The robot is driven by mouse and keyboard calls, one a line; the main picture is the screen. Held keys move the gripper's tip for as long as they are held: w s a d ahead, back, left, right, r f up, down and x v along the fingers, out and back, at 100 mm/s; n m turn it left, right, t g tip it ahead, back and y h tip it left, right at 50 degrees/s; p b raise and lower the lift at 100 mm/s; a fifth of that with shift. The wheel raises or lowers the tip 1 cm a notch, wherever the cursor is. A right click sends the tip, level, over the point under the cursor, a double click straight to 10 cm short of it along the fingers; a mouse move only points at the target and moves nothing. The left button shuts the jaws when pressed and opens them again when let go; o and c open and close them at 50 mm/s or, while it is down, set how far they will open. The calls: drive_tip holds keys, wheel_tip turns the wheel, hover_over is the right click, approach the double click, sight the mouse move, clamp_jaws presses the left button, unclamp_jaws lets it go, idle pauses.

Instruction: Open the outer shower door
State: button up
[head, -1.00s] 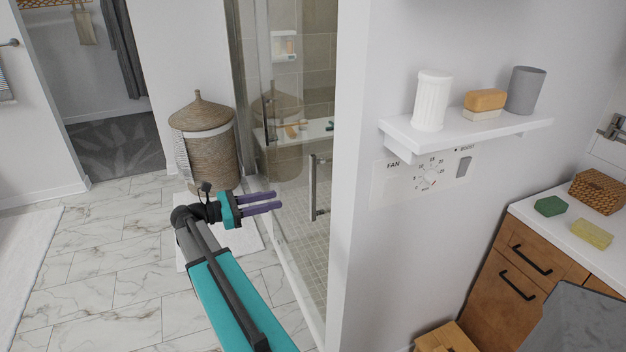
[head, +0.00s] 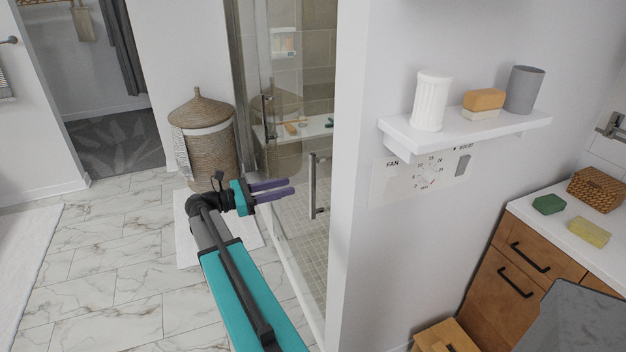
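The glass shower door (head: 290,200) is in the middle of the head view, at the left edge of a white wall. A vertical metal handle (head: 313,187) stands on the glass near that wall. Another dark handle (head: 266,118) shows farther back on the glass. My gripper (head: 291,187), with two purple fingers and a teal body, points right toward the near handle. Its fingers are parted with nothing between them. In the picture a small gap lies between the fingertips and the handle; I cannot tell the depth gap.
A wicker laundry basket (head: 205,140) stands behind my gripper, close to the glass. A white mat (head: 187,245) lies on the marble floor under my arm. The white wall (head: 352,260) carries a shelf (head: 455,132) with a few items. Open floor lies to the left.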

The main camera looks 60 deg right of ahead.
sight(310, 181)
drive_tip(key=p+x, duration=0.2)
drive_tip(key=x, duration=0.8)
drive_tip(key=shift+s+d, duration=0.15)
clamp_jaws()
